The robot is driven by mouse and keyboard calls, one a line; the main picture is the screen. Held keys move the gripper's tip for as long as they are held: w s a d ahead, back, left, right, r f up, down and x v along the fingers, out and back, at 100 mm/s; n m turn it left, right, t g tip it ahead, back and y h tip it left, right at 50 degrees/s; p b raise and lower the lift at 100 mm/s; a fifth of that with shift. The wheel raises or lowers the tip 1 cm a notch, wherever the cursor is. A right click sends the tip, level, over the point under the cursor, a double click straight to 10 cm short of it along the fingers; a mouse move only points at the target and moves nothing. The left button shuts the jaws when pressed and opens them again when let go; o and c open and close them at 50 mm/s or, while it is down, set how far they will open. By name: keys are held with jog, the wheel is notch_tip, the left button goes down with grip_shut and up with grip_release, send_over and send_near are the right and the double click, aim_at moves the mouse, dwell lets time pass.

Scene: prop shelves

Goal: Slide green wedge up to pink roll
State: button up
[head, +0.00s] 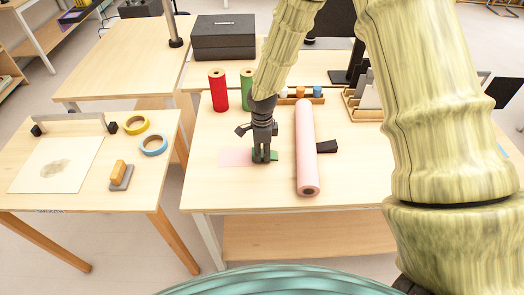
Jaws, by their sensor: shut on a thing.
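The green wedge (273,154) lies low on the table, mostly hidden behind my gripper's fingers. My gripper (262,157) points down at the tabletop and is shut on the green wedge. The pink roll (306,150) lies lengthwise on the table to the right of the wedge, running from front to back. A gap of bare table shows between the wedge and the roll. A flat pink patch (235,157) is on the table just left of my gripper.
A black wedge-shaped block (327,146) sits against the roll's right side. A red roll (218,90) and a green roll (246,88) stand upright behind my gripper. A wooden rack with small jars (301,95) stands behind the pink roll. The table's front left is clear.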

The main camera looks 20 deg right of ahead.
aim_at(280, 161)
jog(key=shift+d, duration=0.15)
jog(key=shift+s+d, duration=0.35)
jog(key=shift+d, duration=0.2)
jog(key=shift+s+d, duration=0.1)
jog(key=shift+d, duration=0.1)
jog(key=shift+s+d+p, duration=0.3)
jog(key=shift+s+d, duration=0.2)
jog(key=shift+d, duration=0.4)
jog(key=shift+s+d+p, duration=0.3)
jog(key=shift+s+d, duration=0.2)
jog(key=shift+d, duration=0.4)
jog(key=shift+d, duration=0.15)
jog(key=shift+s, duration=0.4)
jog(key=o, duration=1)
